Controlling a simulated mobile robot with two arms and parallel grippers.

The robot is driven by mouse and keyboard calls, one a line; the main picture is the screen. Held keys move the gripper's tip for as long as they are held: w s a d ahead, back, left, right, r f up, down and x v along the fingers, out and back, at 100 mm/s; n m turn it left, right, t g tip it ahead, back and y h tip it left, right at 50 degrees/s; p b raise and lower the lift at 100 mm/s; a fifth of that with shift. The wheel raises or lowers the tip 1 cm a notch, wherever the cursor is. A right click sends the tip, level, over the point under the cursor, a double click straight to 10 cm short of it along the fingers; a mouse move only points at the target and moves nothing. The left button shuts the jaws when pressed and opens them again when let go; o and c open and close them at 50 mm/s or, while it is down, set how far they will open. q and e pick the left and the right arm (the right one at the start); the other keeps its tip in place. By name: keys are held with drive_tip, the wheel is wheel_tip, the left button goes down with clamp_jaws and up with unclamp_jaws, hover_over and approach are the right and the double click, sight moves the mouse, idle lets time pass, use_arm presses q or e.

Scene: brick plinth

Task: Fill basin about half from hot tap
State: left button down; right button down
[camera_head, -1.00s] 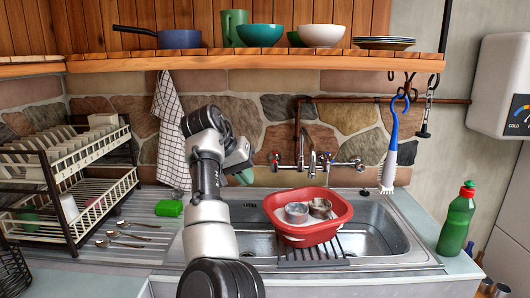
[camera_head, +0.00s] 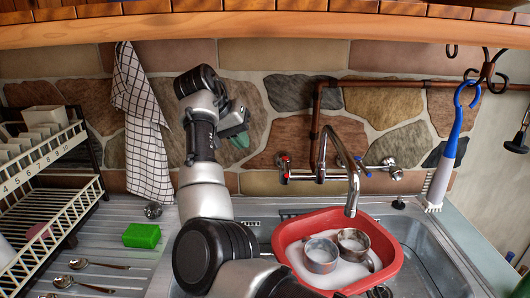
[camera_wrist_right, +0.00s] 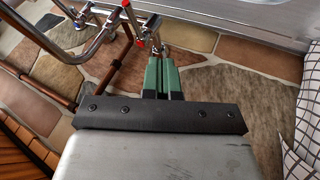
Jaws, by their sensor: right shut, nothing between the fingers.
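The red basin (camera_head: 391,262) sits in the sink, with two round metal tins (camera_head: 320,256) and a whitish surface inside. The tap spout (camera_head: 353,190) hangs over it; no water stream shows. The hot tap (camera_head: 283,168), marked red, is on the wall at the left of the spout; its red mark also shows in the wrist view (camera_wrist_right: 140,44). My right gripper (camera_head: 238,140), with green fingers, is shut and empty, left of the hot tap. In the wrist view its fingertips (camera_wrist_right: 161,52) are close to the tap; I cannot tell whether they touch. My left gripper is not in view.
A shelf edge (camera_head: 300,28) runs above. A dish rack (camera_head: 50,215), spoons (camera_head: 98,265) and a green sponge (camera_head: 141,236) are at left. A checked towel (camera_head: 145,140) hangs beside my arm. A blue brush (camera_head: 450,150) hangs at right.

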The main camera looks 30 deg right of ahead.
sight(286, 169)
drive_tip(key=s+d+f+p, duration=0.2)
drive_tip(key=d+f, duration=0.6)
drive_tip(key=f, duration=0.1)
drive_tip(key=shift+d+p, duration=0.25)
drive_tip(key=shift+p, duration=0.05)
drive_tip(key=shift+s+r, duration=0.1)
drive_tip(key=shift+s, duration=0.05)
